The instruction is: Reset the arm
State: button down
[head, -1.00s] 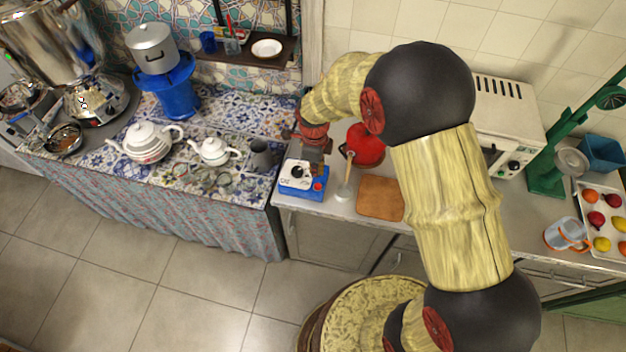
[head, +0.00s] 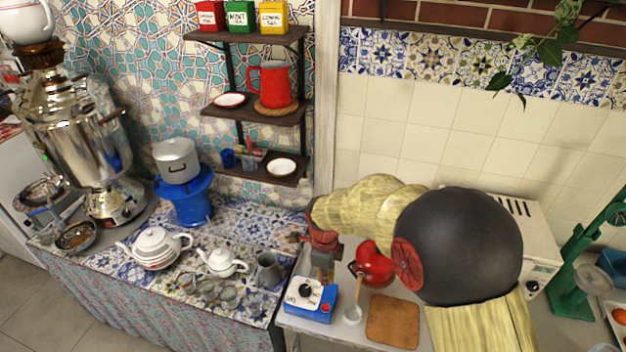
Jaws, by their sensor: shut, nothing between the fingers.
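My arm reaches up from the lower right of the head view and bends over the right counter. My gripper (head: 323,268) hangs at the end of the arm, pointing down, just above or behind the blue and white dial device (head: 309,298). Its fingers look shut and hold nothing. I cannot tell whether the fingertips touch the device.
A red pot (head: 373,268), a ladle (head: 353,312) and a brown board (head: 393,322) lie right of the gripper. A grey pitcher (head: 268,269) and white teapots (head: 221,262) stand left. A samovar (head: 85,140) is far left. Wall shelves (head: 250,115) rise behind.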

jog(key=s+d+r+n+t+b, duration=0.1)
jog(key=s+d+r+n+b, duration=0.3)
jog(key=s+n, duration=0.3)
jog(key=s+d+r+n+t+b, duration=0.2)
jog(key=s+d+r+n+b, duration=0.2)
jog(key=s+n, duration=0.3)
jog(key=s+d+r+n+t+b, duration=0.2)
jog(key=s+d+r+n+b, duration=0.2)
jog(key=s+n, duration=0.4)
jog(key=shift+v, duration=0.9)
jog(key=c, duration=2.6)
grip_release()
